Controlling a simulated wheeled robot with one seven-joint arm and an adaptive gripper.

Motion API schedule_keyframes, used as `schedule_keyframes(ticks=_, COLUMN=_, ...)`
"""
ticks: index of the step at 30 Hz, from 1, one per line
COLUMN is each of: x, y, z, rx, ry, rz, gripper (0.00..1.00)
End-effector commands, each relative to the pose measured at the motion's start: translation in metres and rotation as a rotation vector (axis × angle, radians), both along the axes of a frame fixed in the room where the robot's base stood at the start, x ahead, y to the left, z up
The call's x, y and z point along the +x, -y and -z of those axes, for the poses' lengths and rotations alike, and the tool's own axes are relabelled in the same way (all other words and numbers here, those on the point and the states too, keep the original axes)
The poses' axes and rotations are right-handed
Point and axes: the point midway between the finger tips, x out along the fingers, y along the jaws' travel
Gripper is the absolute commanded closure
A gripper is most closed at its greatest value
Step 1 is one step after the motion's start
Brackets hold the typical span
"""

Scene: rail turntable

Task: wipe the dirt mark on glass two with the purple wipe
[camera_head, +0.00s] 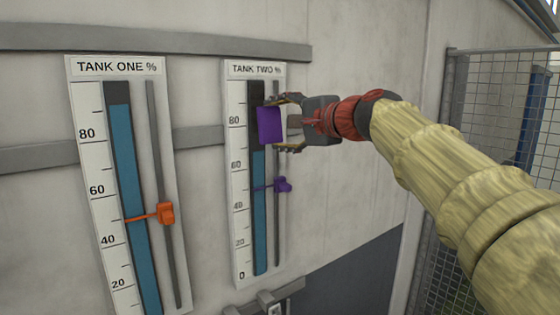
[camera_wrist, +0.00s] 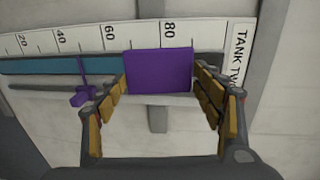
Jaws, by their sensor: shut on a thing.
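My gripper (camera_head: 280,122) is shut on the purple wipe (camera_head: 269,125), a flat purple block. It holds the wipe at the tank two gauge, in front of the glass tube (camera_head: 259,205) between about 70 and 85 on the scale. In the wrist view the wipe (camera_wrist: 159,71) sits between the two fingers and covers part of the tube near 80. I cannot tell whether the wipe touches the glass. No dirt mark shows; the wipe hides part of the glass. Blue liquid fills the tube up to just below the wipe.
A purple pointer (camera_head: 283,185) sticks out on the tank two slide rod, below my gripper. The tank one gauge (camera_head: 90,160) with an orange pointer (camera_head: 166,213) is to the left. Grey rails (camera_head: 200,45) cross the wall. A mesh fence (camera_head: 500,110) stands at the right.

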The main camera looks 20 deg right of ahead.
Motion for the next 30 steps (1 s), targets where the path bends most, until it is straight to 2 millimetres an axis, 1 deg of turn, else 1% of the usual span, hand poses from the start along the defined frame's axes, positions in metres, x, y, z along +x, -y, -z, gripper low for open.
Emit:
schedule_keyframes(ticks=1, x=0.001, y=0.001, z=0.004, rx=0.012, ry=0.019, rz=0.005, gripper=0.53)
schedule_keyframes(ticks=9, x=0.002, y=0.003, z=0.003, rx=0.044, ry=0.121, rz=0.013, gripper=0.53)
schedule_keyframes(ticks=17, x=0.005, y=0.001, z=0.002, rx=0.049, ry=0.143, rz=0.01, gripper=0.53)
schedule_keyframes(ticks=23, x=0.018, y=-0.003, z=0.002, rx=0.049, ry=0.141, rz=0.009, gripper=0.53)
schedule_keyframes(ticks=30, x=0.04, y=-0.01, z=0.001, rx=0.049, ry=0.141, rz=0.009, gripper=0.53)
